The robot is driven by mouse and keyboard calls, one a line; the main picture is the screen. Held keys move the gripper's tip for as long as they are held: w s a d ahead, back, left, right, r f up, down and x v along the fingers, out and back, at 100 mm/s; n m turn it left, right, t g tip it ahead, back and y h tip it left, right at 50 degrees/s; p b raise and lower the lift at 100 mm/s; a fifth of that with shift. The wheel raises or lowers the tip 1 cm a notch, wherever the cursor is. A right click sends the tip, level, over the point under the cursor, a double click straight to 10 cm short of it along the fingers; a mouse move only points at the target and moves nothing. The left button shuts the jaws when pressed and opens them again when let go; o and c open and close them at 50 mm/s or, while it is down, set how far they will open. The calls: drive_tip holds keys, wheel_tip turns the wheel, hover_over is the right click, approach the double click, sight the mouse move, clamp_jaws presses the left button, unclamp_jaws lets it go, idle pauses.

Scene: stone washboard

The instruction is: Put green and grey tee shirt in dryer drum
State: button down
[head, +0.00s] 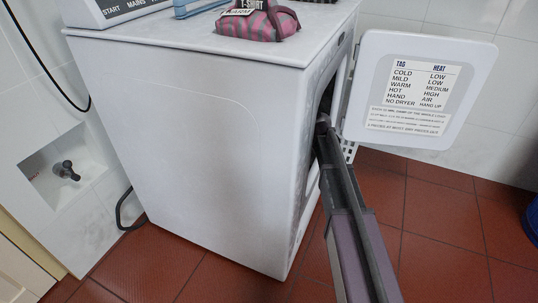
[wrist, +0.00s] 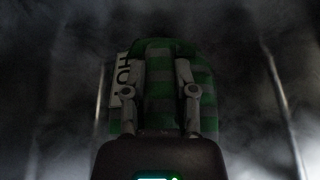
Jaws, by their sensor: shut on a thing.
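The green and grey striped tee shirt (wrist: 165,75) shows in the wrist view, in a dark space with pale streaks that looks like the inside of the dryer drum (wrist: 245,70). My gripper (wrist: 160,85) is shut on the shirt, a finger on each side of it. A tag with part of the word "HOT" (wrist: 124,75) shows at the shirt's left. In the head view my arm passes through the dryer's open front, and the gripper and shirt are hidden inside. The white dryer (head: 200,140) stands with its door (head: 410,90) swung open to the right.
A pink and grey striped folded shirt (head: 258,22) with a tag lies on the dryer's top. The door carries a tag and heat chart.

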drive_tip(key=shift+a, duration=0.45)
drive_tip(key=shift+f, duration=0.1)
wheel_tip(320, 180, down, 6)
drive_tip(key=b, duration=0.6)
drive_tip(key=shift+f, duration=0.1)
idle(0.5)
drive_tip(key=shift+f+b, duration=1.8)
drive_tip(key=shift+b, duration=0.25)
drive_tip(key=shift+f, duration=0.15)
drive_tip(key=shift+c, duration=2)
unclamp_jaws()
